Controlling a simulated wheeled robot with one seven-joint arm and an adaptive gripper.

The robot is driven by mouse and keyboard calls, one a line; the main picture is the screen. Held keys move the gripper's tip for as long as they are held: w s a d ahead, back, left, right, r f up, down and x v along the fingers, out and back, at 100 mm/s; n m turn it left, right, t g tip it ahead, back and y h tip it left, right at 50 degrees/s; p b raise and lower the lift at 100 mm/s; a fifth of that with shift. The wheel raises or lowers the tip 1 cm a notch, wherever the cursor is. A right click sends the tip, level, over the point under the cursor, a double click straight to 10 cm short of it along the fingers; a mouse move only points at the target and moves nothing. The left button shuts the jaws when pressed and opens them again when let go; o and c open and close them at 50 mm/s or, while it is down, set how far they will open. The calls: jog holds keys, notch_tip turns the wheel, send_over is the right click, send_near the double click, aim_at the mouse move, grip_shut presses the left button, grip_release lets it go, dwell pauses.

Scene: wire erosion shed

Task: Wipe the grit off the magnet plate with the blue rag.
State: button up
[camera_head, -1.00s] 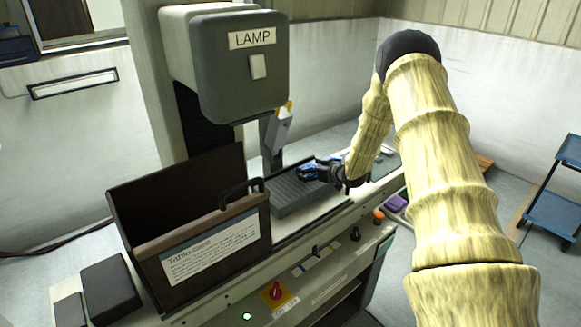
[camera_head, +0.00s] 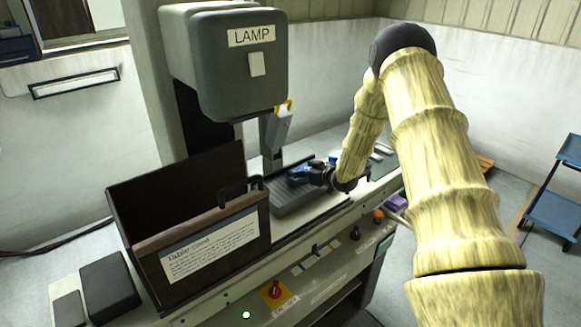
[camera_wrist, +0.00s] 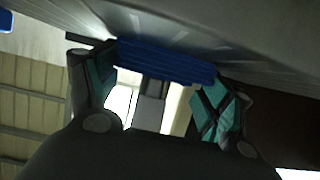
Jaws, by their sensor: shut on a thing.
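The magnet plate (camera_head: 296,205) is a dark grey ribbed block on the machine table, below the lamp head. My gripper (camera_head: 311,175) is over the plate's far part, reaching in from the right. It is shut on the blue rag (camera_head: 299,171). In the wrist view the blue rag (camera_wrist: 165,62) spans between the two teal-padded fingers of my gripper (camera_wrist: 160,85) and seems to lie against a pale grey surface. I cannot tell if the rag touches the plate. No grit can be made out at this size.
An open dark case (camera_head: 190,215) with a "Table Clamp"-like label stands left of the plate. The lamp head (camera_head: 225,65) hangs above, with a nozzle part (camera_head: 276,130) close behind the plate. A purple item (camera_head: 396,202) and front-panel knobs sit to the right.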

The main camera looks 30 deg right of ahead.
aim_at(284, 187)
jog(key=shift+s+a+b, duration=0.2)
jog(key=shift+a, duration=1.2)
jog(key=shift+s+a+b, duration=0.15)
jog(key=shift+s+a, duration=0.05)
jog(key=shift+a, duration=1.25)
jog(key=shift+s+a+b, duration=0.2)
jog(key=shift+a, duration=1.2)
jog(key=shift+a+r+p, duration=0.1)
jog(key=shift+r+p, duration=0.2)
jog(key=shift+p, duration=0.05)
jog(key=shift+w+r, duration=0.1)
jog(key=shift+r, duration=0.8)
jog(key=shift+r+p, duration=1.55)
jog(key=shift+r, duration=1.3)
